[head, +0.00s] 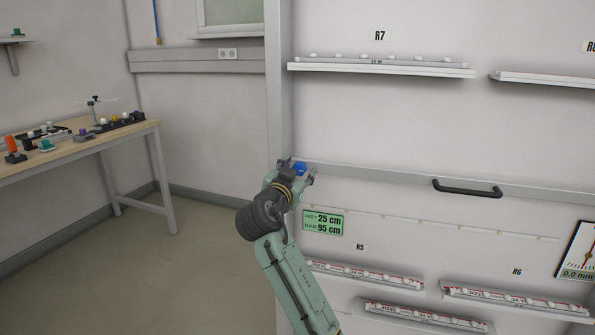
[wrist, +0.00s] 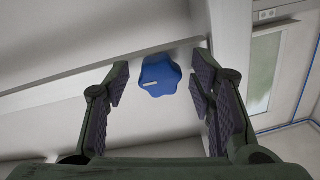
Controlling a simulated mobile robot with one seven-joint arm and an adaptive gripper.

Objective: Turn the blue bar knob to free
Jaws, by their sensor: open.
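The blue bar knob (wrist: 161,75) is a lobed blue knob with a short white mark on its face, on a pale panel. In the wrist view it sits between and beyond the fingertips of my open gripper (wrist: 158,85), closer to the left finger, with no contact visible. In the head view the knob (head: 299,168) shows at the left end of the ledge, between the fingers of my gripper (head: 298,172). The white mark lies nearly level in the wrist view. No "free" label is readable.
A black handle (head: 467,188) is on the ledge to the right. A green display (head: 323,223) reading 25 cm and 95 cm is below the knob. Lit shelves labelled R5 and R6 are lower down. A workbench (head: 80,150) with small parts stands at left; the floor between is clear.

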